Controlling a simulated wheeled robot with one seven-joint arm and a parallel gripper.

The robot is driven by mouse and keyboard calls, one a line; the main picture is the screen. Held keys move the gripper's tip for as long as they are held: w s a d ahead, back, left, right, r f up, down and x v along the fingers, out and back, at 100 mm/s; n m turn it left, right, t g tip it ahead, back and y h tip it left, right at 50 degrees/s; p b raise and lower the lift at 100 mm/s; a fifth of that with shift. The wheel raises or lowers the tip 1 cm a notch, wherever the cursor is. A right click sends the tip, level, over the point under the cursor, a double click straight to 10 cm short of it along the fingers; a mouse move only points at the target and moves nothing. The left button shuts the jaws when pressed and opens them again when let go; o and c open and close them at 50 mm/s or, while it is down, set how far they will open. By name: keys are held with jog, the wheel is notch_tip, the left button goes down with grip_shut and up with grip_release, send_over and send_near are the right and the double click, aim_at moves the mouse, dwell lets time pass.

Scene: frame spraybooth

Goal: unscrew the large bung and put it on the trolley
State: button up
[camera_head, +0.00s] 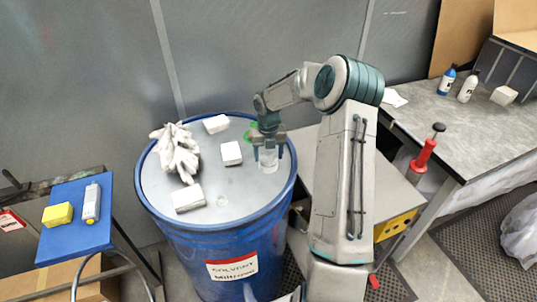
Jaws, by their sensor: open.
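My gripper (268,158) points down over the right part of the drum lid, its two fingers apart. A pale, clear-looking round piece (268,162) shows between and just below the fingers; I cannot tell for sure whether it is the large bung or whether the fingers touch it. A small pale disc (222,201), perhaps a smaller bung, sits near the lid's front. The blue drum (222,240) has a grey lid and a solvent label. The blue-topped stand at the left, likely the trolley (75,238), carries a yellow block (57,214) and a white bottle (92,203).
White gloves (176,152) and white blocks (231,153), (216,124), (188,198) lie on the lid. A green ring (249,132) shows partly behind my gripper. A bench (440,115) with bottles stands right. The trolley's near part is bare.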

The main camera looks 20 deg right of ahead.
jog(key=m+b, duration=0.1)
jog(key=m, duration=0.5)
jog(key=shift+m, duration=0.3)
jog(key=m+b, duration=0.2)
jog(key=m, duration=0.4)
jog(key=shift+f+m, duration=0.1)
jog(key=shift+m, duration=0.2)
jog(key=m+b, duration=0.1)
jog(key=m, duration=0.4)
jog(key=shift+m+b, duration=0.35)
jog(key=shift+m, duration=0.05)
jog(key=m+b, duration=0.1)
jog(key=m, duration=0.4)
jog(key=shift+m, duration=0.3)
jog(key=c, duration=0.6)
jog(key=n, duration=0.4)
jog(key=shift+n, duration=0.4)
jog(key=shift+c, duration=0.2)
jog(key=shift+p, duration=0.3)
